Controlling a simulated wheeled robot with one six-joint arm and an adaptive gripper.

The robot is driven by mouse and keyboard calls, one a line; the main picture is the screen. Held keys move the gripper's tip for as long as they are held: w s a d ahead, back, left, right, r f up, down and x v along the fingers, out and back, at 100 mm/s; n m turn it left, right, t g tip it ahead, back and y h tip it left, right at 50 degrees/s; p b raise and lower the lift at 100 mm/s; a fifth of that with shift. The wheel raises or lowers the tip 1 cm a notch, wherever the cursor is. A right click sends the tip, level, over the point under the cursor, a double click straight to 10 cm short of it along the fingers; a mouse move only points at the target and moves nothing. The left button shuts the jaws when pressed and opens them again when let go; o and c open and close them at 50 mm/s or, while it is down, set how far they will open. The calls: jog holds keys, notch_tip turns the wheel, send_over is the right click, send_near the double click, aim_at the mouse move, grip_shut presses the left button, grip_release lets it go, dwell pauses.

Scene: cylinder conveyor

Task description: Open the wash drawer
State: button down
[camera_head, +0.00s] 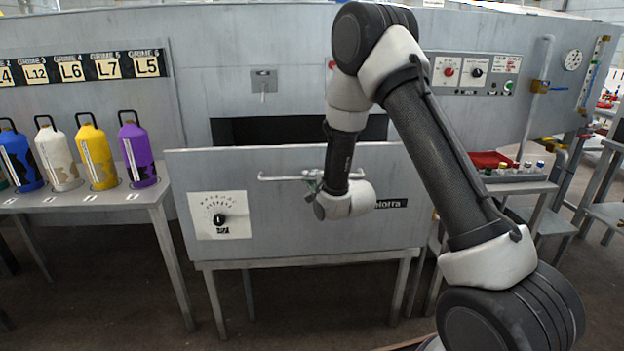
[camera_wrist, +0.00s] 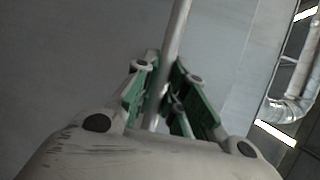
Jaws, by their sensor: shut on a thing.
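The wash drawer's grey front panel (camera_head: 290,225) faces me and stands out from the machine, with a dark opening (camera_head: 270,131) showing above and behind its top edge. A thin horizontal bar handle (camera_head: 277,178) runs across the upper part of the panel. My gripper (camera_head: 313,180) is at this handle, right of its left end. In the wrist view the bar handle (camera_wrist: 179,35) passes between the green-padded fingers of my gripper (camera_wrist: 160,92), which are shut around it.
A dial plate (camera_head: 221,214) is on the panel's left. A side table (camera_head: 95,200) holds several coloured bottles, the purple one (camera_head: 138,152) nearest the panel. Red and black knobs sit on a control panel (camera_head: 475,74) at right. A red tray (camera_head: 490,160) lies on a right-hand table.

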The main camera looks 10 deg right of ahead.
jog(key=c, duration=1.5)
grip_release()
jog(key=shift+o, duration=0.2)
jog(key=v, duration=0.7)
jog(key=shift+s, duration=0.25)
